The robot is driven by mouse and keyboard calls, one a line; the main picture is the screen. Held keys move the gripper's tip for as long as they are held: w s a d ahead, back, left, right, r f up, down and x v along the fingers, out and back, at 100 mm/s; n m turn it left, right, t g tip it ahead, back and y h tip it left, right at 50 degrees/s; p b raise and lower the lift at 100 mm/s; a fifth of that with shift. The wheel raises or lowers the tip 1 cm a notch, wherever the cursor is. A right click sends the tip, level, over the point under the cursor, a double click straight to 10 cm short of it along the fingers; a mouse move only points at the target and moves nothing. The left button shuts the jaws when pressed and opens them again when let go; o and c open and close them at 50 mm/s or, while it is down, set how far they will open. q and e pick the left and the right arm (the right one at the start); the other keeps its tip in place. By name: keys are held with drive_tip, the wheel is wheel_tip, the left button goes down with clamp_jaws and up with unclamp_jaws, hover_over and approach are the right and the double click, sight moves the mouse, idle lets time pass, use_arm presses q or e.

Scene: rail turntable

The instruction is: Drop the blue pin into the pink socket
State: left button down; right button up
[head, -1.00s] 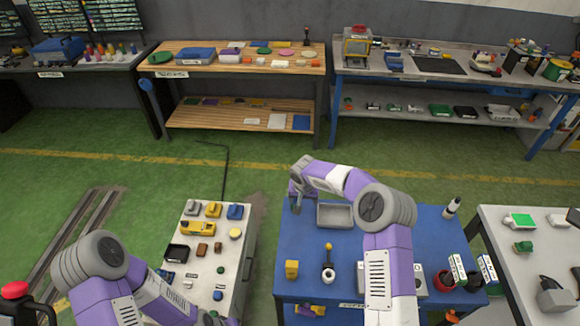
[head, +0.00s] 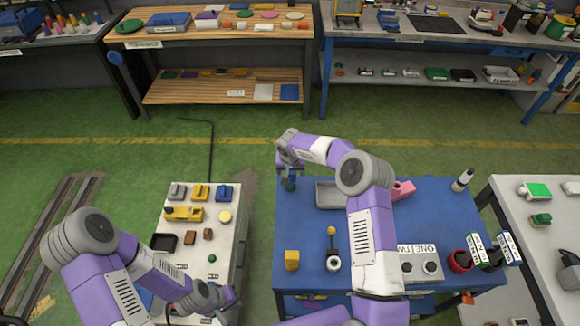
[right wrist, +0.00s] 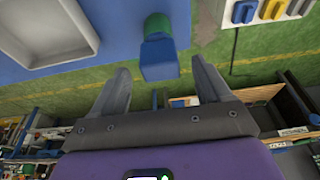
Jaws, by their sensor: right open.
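A blue piece with a green round end, likely the blue pin (right wrist: 159,60), stands near the back left corner of the blue table; it also shows in the head view (head: 290,186). My right gripper (head: 288,166) is just above it in the head view. In the right wrist view its jaws (right wrist: 160,80) are open, with the blue piece between and beyond the fingertips, not clasped. A pink part, likely the pink socket (head: 403,190), is at the table's back, partly hidden by my right arm. My left gripper (head: 225,299) is low over the white table; its fingers are unclear.
A grey tray (head: 328,194) lies right of the blue piece. A yellow block (head: 292,260), a yellow-knobbed stand (head: 333,262) and a red cup (head: 460,262) sit on the blue table (head: 310,225). The white table (head: 225,245) at left holds several small parts.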

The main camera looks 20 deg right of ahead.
drive_tip(key=shift+x, duration=2.1)
drive_tip(key=shift+w, duration=0.1)
drive_tip(key=shift+c, duration=0.2)
drive_tip(key=c, duration=1.1)
